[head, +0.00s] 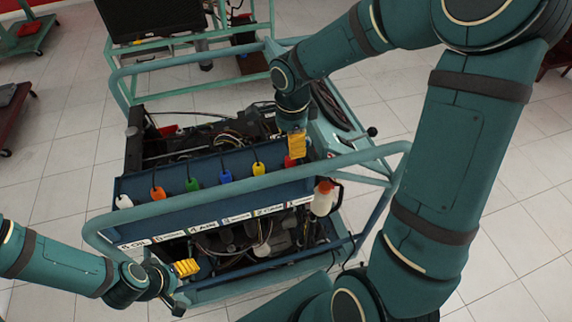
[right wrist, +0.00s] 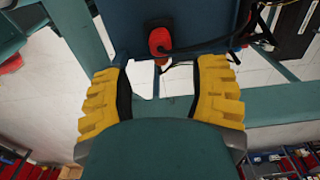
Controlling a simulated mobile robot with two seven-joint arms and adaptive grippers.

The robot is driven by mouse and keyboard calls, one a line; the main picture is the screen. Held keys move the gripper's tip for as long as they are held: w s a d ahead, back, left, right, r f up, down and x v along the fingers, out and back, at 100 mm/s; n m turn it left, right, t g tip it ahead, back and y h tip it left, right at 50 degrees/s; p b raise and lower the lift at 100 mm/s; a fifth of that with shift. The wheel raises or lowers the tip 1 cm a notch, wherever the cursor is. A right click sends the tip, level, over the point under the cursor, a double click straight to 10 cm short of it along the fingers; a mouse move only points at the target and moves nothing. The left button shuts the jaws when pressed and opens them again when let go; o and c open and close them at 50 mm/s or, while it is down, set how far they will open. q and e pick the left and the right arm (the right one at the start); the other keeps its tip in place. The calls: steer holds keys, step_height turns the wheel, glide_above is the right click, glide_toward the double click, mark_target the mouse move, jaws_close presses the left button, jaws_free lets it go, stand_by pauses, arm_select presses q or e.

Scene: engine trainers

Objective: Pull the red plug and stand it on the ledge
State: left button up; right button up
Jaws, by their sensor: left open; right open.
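The red plug (head: 289,161) is at the right end of a row of coloured plugs on the blue ledge (head: 141,194) of the engine trainer. A dark cable runs from it. In the right wrist view the red plug (right wrist: 159,42) lies just beyond the fingertips, roughly centred between them. My right gripper (head: 297,145) is open and close to the plug, partly covering it in the head view. Its yellow fingers also show in the right wrist view (right wrist: 161,72), with nothing between them. My left gripper (head: 187,267) is open and empty by the trainer's lower left front.
White, orange (head: 158,193), green (head: 192,184), blue (head: 225,177) and yellow (head: 258,169) plugs stand left of the red one. A teal frame rail (head: 330,160) passes in front. A white bottle with a red cap (head: 323,199) hangs at the right.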

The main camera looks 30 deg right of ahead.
mark_target(291, 163)
steer(key=shift+w+f, duration=0.15)
steer(key=shift+s, duration=0.25)
steer(key=shift+w, duration=0.1)
step_height(291, 163, down, 8)
steer(key=b, duration=0.6)
steer(key=shift+f+b, duration=0.45)
steer(key=shift+b, duration=0.15)
steer(key=shift+b, duration=0.5)
stand_by(0.6)
steer(key=shift+o, duration=0.2)
steer(key=shift+r, duration=0.1)
jaws_close()
